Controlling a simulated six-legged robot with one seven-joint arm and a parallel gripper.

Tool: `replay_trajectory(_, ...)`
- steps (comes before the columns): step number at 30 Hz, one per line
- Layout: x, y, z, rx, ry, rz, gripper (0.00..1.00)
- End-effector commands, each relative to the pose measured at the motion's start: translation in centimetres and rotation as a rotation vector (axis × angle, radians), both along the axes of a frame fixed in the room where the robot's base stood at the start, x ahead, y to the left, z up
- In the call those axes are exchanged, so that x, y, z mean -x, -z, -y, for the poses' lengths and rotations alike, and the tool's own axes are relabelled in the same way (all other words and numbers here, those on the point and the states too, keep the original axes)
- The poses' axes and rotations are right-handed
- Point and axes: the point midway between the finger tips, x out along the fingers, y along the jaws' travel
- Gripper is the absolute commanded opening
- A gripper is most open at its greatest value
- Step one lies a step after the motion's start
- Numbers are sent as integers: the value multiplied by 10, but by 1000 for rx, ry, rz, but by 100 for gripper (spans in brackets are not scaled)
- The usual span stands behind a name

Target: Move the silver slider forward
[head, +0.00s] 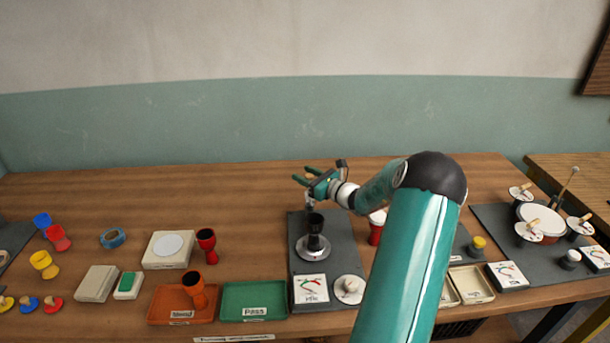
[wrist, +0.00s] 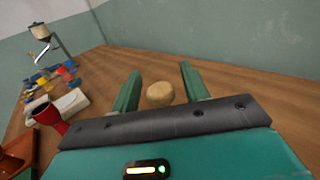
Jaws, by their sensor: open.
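My gripper (head: 306,176) is above the back end of a dark grey base plate (head: 340,232), its two green fingers apart. In the wrist view my gripper (wrist: 160,70) is open, and a round tan knob (wrist: 160,94) shows between the fingers; I cannot tell whether they touch it. A small light upright part (head: 309,201) is just below my gripper in the head view. I cannot tell for sure whether it is the silver slider. A black goblet drum (head: 315,228) stands in front of it on a round silver disc (head: 313,250).
A red goblet drum (head: 206,243) stands to the left. An orange tray (head: 170,309) and a green Pass tray (head: 254,301) lie in front. The table's back left is clear.

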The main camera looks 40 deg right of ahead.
Motion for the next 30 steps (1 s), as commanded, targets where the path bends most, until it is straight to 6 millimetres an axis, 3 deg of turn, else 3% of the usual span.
replay_trajectory(10,-5,0,0,0,1,0,45)
replay_trajectory(17,-5,0,0,0,1,0,0)
replay_trajectory(30,2,-1,-6,-1,1,0,0)
